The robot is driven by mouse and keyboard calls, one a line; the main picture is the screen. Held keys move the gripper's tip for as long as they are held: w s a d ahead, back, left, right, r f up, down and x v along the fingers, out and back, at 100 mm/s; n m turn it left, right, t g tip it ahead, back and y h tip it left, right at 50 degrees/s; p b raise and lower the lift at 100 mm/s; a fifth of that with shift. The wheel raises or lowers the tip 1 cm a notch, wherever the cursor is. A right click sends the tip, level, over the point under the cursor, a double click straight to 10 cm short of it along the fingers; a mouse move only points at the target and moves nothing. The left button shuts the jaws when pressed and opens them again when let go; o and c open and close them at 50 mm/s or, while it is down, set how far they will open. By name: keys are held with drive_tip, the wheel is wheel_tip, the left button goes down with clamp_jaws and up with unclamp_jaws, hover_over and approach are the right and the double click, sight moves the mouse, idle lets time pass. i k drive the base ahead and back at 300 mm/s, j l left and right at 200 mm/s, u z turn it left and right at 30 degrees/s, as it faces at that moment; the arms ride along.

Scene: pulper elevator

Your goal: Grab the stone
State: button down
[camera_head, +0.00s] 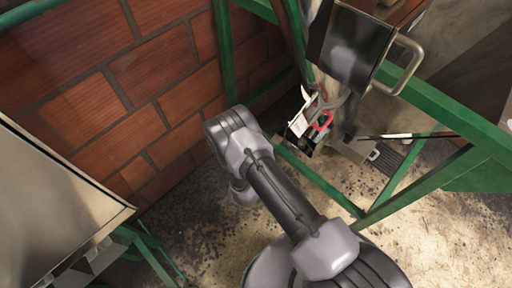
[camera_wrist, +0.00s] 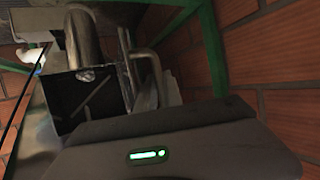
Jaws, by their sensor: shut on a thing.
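My gripper (camera_wrist: 155,150) shows in the wrist view as a dark housing with a green light across the bottom. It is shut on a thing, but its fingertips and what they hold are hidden. A small pale grey lump (camera_wrist: 87,76) shows at the upper edge of a black square box (camera_wrist: 80,105) beyond the housing. I cannot tell whether this lump is the stone, or whether anything touches it. In the head view my arm reaches up toward the brick wall, and I cannot make out the gripper there. No stone is clear in that view.
A dark box with a metal handle (camera_head: 406,66) stands at the upper right within a green frame (camera_head: 445,112). A red and white part (camera_head: 322,122) sits below it. A brick wall (camera_head: 110,90) and metal cabinet (camera_head: 55,205) bound the left. Stained floor (camera_head: 205,235) lies below.

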sight(302, 142)
drive_tip(key=k+j, duration=0.1)
drive_tip(key=k, duration=0.35)
drive_tip(key=k+j, duration=0.1)
drive_tip(key=k, duration=0.35)
